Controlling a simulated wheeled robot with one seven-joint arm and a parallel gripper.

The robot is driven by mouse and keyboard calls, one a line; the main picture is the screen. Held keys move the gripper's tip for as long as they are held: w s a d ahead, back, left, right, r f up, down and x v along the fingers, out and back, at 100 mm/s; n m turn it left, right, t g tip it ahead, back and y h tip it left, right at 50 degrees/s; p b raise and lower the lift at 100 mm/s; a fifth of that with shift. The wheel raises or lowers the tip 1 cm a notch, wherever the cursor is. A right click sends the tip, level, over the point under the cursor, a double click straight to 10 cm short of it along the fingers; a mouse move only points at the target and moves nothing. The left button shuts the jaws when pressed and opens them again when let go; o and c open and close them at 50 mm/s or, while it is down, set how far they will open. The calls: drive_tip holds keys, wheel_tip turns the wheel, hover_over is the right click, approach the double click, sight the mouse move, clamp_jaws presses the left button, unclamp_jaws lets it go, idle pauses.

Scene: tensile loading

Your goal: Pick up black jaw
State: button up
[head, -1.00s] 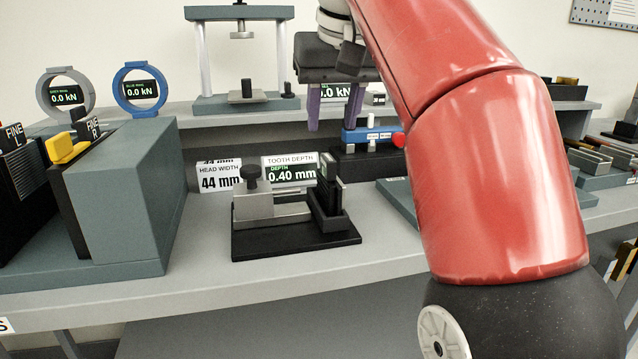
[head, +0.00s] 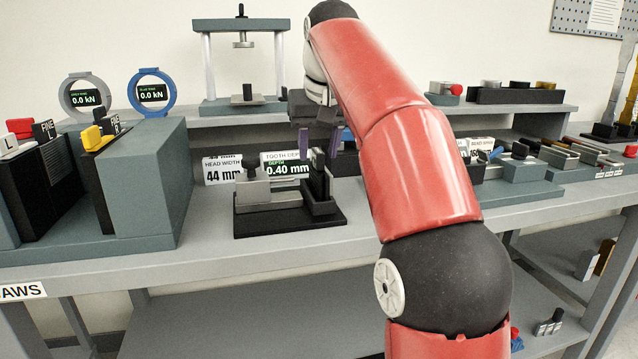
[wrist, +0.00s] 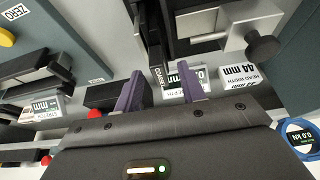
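A black jaw (head: 318,184) with a dark upright tab stands at the right end of the tooth depth gauge (head: 256,224), a black base with a grey block and black knob. In the wrist view, the black jaw (wrist: 151,40) carries a COARSE label and lies above the gap between the fingers. My gripper (head: 319,143) has two purple fingers spread apart with nothing between them. It is above and behind the jaw and does not appear to touch it. The wrist view also shows the open fingers (wrist: 161,88). Other black jaws, one labelled FINE (head: 50,165), stand at the left.
A grey block (head: 150,185) stands left of the gauge. Signs reading 44 mm (head: 222,170) and 0.40 mm (head: 287,170) stand behind it. A press frame (head: 240,105) and two ring gauges (head: 151,92) are on the raised shelf. The bench front (head: 240,258) is clear.

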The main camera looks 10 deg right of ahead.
clamp_jaws()
drive_tip(key=shift+r, duration=0.15)
idle(1.1)
